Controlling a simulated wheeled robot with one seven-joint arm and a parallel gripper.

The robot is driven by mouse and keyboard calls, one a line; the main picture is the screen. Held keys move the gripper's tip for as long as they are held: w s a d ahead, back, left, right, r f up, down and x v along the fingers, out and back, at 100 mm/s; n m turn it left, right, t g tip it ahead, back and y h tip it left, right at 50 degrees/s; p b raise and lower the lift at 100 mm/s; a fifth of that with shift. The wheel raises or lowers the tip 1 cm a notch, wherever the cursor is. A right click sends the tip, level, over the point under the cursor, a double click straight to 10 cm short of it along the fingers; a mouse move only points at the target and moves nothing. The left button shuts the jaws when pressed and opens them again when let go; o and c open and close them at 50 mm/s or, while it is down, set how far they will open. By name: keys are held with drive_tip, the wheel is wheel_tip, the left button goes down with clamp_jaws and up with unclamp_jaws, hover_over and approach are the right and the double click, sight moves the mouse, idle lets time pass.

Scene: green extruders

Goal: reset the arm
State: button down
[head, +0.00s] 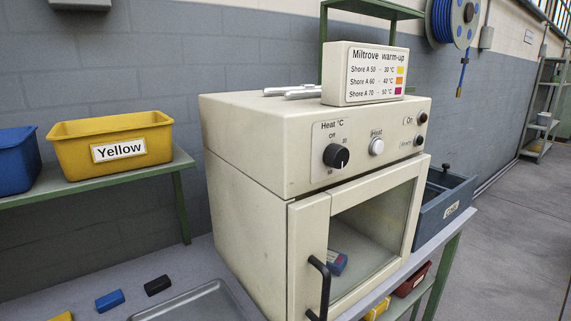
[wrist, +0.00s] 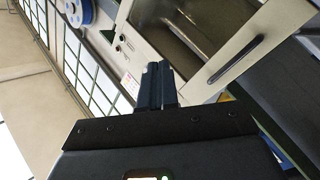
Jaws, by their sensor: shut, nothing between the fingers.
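My gripper (wrist: 157,84) shows in the wrist view, its two dark fingers together with nothing between them. The fingertips point toward the cream oven (wrist: 150,35), whose window and dark door handle (wrist: 236,58) show beyond them. My gripper and arm are not in the head view. There the oven (head: 250,155) stands on the bench, its front door (head: 308,255) looking closed. A blue block (head: 337,262) with some red on it shows through the window.
A yellow bin (head: 111,146) marked "Yellow" and a blue bin (head: 18,160) stand on a green shelf at left. A blue block (head: 110,300), a black block (head: 157,285) and a metal tray (head: 192,305) lie on the bench. A dark drawer box (head: 443,208) stands right of the oven.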

drive_tip(key=s+f+m+g, duration=0.1)
drive_tip(key=s+m+g, duration=0.1)
drive_tip(key=s, duration=1.1)
drive_tip(key=s+f+m+g, duration=0.2)
drive_tip(key=s+m, duration=0.3)
drive_tip(key=s, duration=0.9)
drive_tip(key=shift+f+m, duration=0.3)
drive_tip(key=shift+d, duration=0.1)
